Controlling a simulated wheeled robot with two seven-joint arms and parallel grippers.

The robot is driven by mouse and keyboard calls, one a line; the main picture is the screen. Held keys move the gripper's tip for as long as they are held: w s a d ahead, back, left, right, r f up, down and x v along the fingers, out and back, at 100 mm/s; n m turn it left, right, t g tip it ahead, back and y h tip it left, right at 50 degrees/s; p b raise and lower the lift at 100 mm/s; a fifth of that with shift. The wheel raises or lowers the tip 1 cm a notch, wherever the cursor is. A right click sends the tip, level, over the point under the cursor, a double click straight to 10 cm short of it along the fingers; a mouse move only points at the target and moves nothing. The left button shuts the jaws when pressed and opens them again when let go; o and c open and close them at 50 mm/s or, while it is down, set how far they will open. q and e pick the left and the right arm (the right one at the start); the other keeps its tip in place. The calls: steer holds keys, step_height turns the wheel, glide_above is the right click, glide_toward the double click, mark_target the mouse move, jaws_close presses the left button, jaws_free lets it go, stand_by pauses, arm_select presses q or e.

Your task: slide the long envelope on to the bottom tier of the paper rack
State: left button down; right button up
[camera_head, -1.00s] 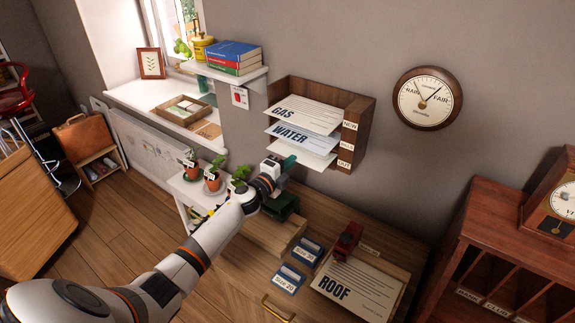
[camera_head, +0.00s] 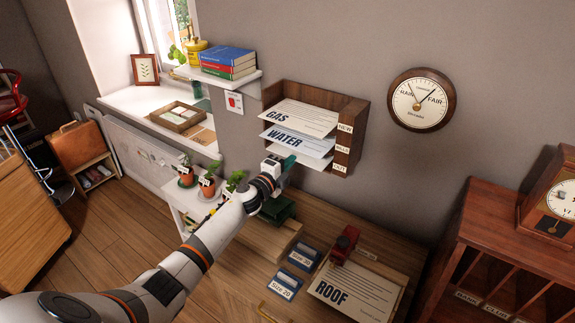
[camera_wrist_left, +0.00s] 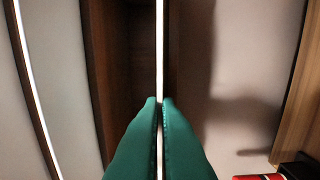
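The paper rack (camera_head: 355,118) is a dark wooden wall unit with three labelled tiers. A white envelope marked GAS (camera_head: 300,117) lies on the top tier and one marked WATER (camera_head: 295,141) on the middle tier. The long envelope (camera_head: 314,161) is white and partly inside the bottom tier, under WATER; its print is hidden. My left gripper (camera_head: 287,163) is at its front edge, below and left of the rack. In the left wrist view the green fingers (camera_wrist_left: 160,110) are shut on the thin envelope (camera_wrist_left: 160,45), seen edge-on. My right gripper is not in view.
Below the rack a desk holds a ROOF envelope (camera_head: 355,292), a red object (camera_head: 344,240) and blue cards (camera_head: 288,281). Potted plants (camera_head: 208,185) stand left of my gripper. A book shelf (camera_head: 225,76) is up left; a round dial (camera_head: 420,99) hangs right.

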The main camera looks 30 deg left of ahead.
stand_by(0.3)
arm_select(q)
steer(key=c, duration=1.6)
jaws_free()
steer(key=shift+s, duration=0.1)
steer(key=s, duration=0.7)
steer(key=s+a, duration=0.1)
steer(key=s, duration=0.3)
steer(key=shift+s, duration=0.35)
steer(key=shift+d, duration=0.1)
